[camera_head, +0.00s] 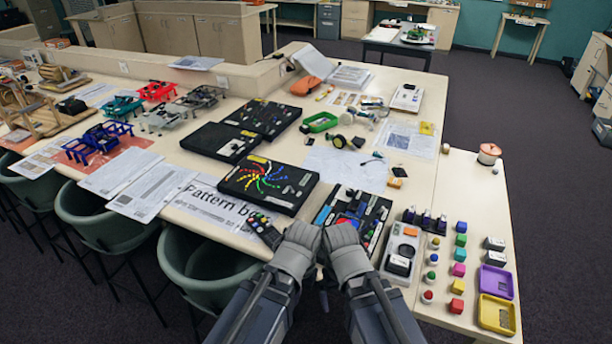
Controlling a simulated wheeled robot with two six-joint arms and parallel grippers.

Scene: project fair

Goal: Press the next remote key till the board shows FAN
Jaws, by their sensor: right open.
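A black pattern board (237,187) lies on the table in the middle of the head view. It shows a curved, multicoloured pattern of small lights, with a small yellow label above; the label's text is too small to read. A small dark remote with keys (262,228) lies at the table's front edge, below the board and left of my grippers. My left gripper (304,234) is just right of the remote, and its jaws do not show clearly. My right gripper (341,233) is beside it, open, in front of a dark tray of coloured parts (376,211).
On the right are coloured blocks (458,269), a purple tray (497,281) and a yellow tray (497,313). Green chairs (205,262) stand along the front.

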